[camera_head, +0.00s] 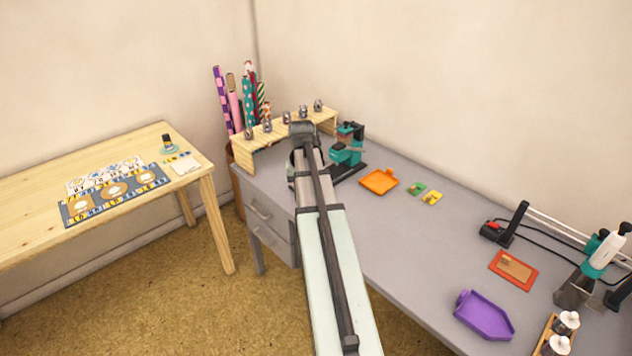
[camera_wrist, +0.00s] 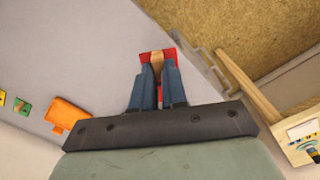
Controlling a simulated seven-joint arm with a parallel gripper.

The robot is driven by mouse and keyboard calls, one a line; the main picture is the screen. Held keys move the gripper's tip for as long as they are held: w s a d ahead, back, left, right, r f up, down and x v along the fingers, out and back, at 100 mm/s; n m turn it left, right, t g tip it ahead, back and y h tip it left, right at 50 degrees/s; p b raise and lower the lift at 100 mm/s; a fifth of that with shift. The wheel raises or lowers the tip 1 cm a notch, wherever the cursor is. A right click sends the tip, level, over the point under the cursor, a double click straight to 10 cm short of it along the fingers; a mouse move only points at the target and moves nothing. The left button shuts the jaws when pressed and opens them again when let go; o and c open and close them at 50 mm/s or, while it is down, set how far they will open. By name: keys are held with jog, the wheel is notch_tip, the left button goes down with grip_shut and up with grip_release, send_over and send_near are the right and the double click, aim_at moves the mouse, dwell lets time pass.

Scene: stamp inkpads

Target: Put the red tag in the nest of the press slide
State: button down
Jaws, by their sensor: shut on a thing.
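My gripper (camera_wrist: 158,75) is shut on the red tag (camera_wrist: 170,54), seen in the wrist view. A tan patch shows on the tag between the blue fingers, and the fingers hide part of it. The grey desk top lies below. In the head view my arm hides the gripper and the held tag. A teal and black press (camera_head: 347,148) stands at the back of the desk, just right of my arm's far end. Its slide and nest cannot be made out. The press is not recognizable in the wrist view.
An orange tray (camera_head: 380,181), a green tag (camera_head: 415,188) and a yellow tag (camera_head: 433,198) lie right of the press. A wooden rack (camera_head: 245,153) with small grey items stands behind my arm. A purple tray (camera_head: 484,316) and a red pad (camera_head: 513,271) lie farther right.

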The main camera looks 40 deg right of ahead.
jog(key=w+a+n, duration=0.2)
jog(key=w+a, duration=0.2)
jog(key=a, duration=0.9)
jog(key=w+a+n, duration=0.3)
jog(key=a, duration=0.9)
jog(key=w+d+r+m, duration=0.1)
jog(key=w+d+m, duration=0.2)
jog(key=d+m, duration=1.1)
jog(key=w+d+r+m, duration=0.1)
jog(key=w+d+m, duration=0.1)
jog(key=d, duration=2.4)
jog(key=f, duration=0.9)
jog(key=shift+w+a+f, duration=0.1)
jog(key=shift+a+f, duration=0.05)
jog(key=shift+a, duration=0.1)
jog(key=shift+f, duration=0.1)
jog(key=c, duration=1.2)
grip_release()
jog(key=shift+o, duration=0.2)
